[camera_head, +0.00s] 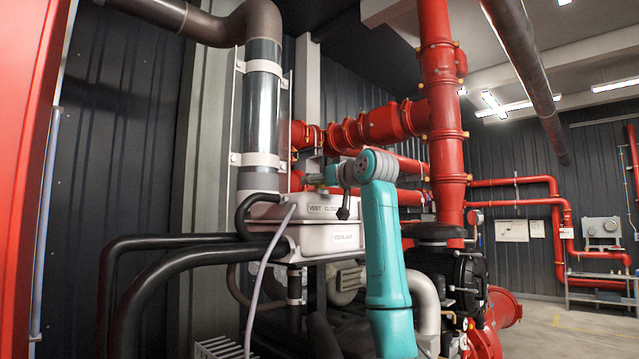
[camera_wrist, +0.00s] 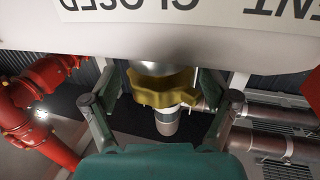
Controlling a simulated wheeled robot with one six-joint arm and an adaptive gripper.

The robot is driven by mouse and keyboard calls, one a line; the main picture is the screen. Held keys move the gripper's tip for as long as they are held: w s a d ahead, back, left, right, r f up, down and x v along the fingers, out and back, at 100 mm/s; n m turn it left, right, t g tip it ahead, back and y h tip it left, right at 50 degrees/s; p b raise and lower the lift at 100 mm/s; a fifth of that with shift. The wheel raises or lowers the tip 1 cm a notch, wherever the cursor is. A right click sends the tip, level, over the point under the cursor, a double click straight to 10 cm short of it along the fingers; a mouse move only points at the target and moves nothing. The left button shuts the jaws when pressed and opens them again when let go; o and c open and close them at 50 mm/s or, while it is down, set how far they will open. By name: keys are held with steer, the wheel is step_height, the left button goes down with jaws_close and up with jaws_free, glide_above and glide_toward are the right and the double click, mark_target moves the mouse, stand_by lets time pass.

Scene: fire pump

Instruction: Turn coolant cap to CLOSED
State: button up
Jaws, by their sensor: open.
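The coolant cap (camera_wrist: 165,92) is a yellow, lobed knob. In the wrist view the tank's label (camera_wrist: 190,14) reads upside down. My gripper (camera_wrist: 163,98) is open, with one dark green finger on each side of the cap. Gaps show between the fingers and the cap, and I see no clear contact. In the head view my teal arm reaches the top of the tank, and I cannot make out the cap clearly.
Thick black hoses (camera_head: 165,262) and a thin pale hose (camera_head: 268,262) run at the tank's left and front. A large vertical pipe (camera_head: 262,110) stands behind it. Red pipework (camera_head: 440,130) rises to the right. Open floor (camera_head: 575,325) shows at far right.

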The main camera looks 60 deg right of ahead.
steer(key=shift+w+d, duration=0.15)
steer(key=shift+w, duration=0.1)
steer(key=c, duration=1.2)
steer(key=shift+o, duration=0.2)
steer(key=shift+n+y, duration=0.3)
steer(key=shift+y, duration=0.1)
steer(key=n+t+y, duration=0.1)
steer(key=n+y, duration=0.1)
steer(key=y, duration=0.1)
steer(key=n+y, duration=0.2)
steer(key=y, duration=0.2)
steer(key=shift+n+t, duration=0.3)
steer(key=shift+t, duration=0.1)
steer(key=shift+n+g+y, duration=0.3)
steer(key=shift+n+y, duration=1.2)
steer(key=shift+y, duration=1)
steer(key=shift+n+g+y, duration=0.7)
steer(key=shift+n+y, duration=0.5)
steer(key=shift+y, duration=0.4)
